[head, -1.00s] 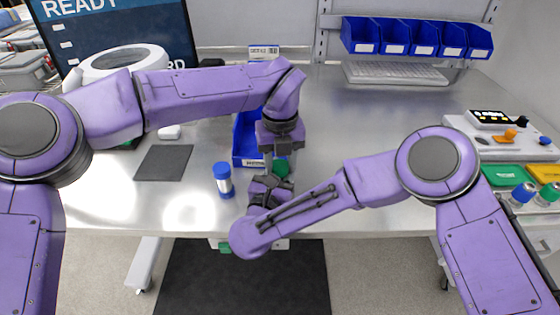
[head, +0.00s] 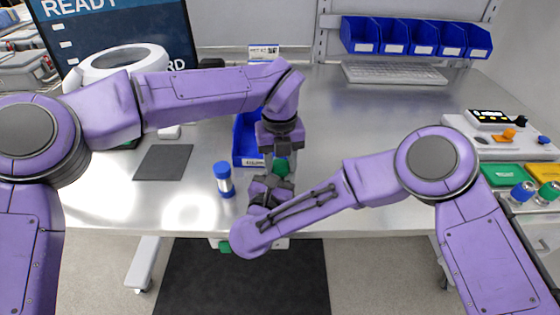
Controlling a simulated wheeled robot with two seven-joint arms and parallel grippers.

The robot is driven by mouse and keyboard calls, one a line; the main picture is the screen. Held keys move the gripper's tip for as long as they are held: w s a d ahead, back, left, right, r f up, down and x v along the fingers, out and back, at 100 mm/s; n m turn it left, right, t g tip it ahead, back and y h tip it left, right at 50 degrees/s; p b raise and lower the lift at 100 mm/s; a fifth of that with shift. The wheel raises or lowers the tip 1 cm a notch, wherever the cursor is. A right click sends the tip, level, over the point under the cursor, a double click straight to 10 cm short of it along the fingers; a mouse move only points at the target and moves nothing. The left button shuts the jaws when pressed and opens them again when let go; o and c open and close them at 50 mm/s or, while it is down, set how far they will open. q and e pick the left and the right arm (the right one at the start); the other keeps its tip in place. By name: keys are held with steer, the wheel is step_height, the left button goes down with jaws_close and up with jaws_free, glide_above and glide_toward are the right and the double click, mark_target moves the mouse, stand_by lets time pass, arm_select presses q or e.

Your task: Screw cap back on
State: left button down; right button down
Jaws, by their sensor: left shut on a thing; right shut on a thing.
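A small tube with a blue cap (head: 223,180) stands upright on the table to the left of my grippers.
A blue bin (head: 245,140) stands right behind my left gripper. A dark square mat (head: 164,162) lies to the left. Blue bins (head: 411,38) hang at the back. A device with coloured pads (head: 503,176) and capped tubes stands at the right. The table's middle right is clear.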

arm_select(q)
steer(key=shift+w+a+f, duration=0.1)
steer(key=shift+a+f, duration=0.1)
steer(key=shift+f, duration=0.3)
arm_select(e)
steer(key=shift+a+r, duration=0.15)
steer(key=shift+r, duration=0.1)
arm_select(q)
steer(key=c, duration=0.9)
jaws_free()
step_height(320, 180, up, 4)
steer(key=shift+w+f, duration=0.1)
arm_select(e)
steer(key=shift+f, duration=0.15)
arm_select(q)
steer(key=shift+d+r, duration=0.1)
steer(key=shift+r, duration=0.2)
steer(key=c, duration=0.7)
steer(key=shift+o, duration=0.2)
steer(key=shift+f, duration=0.2)
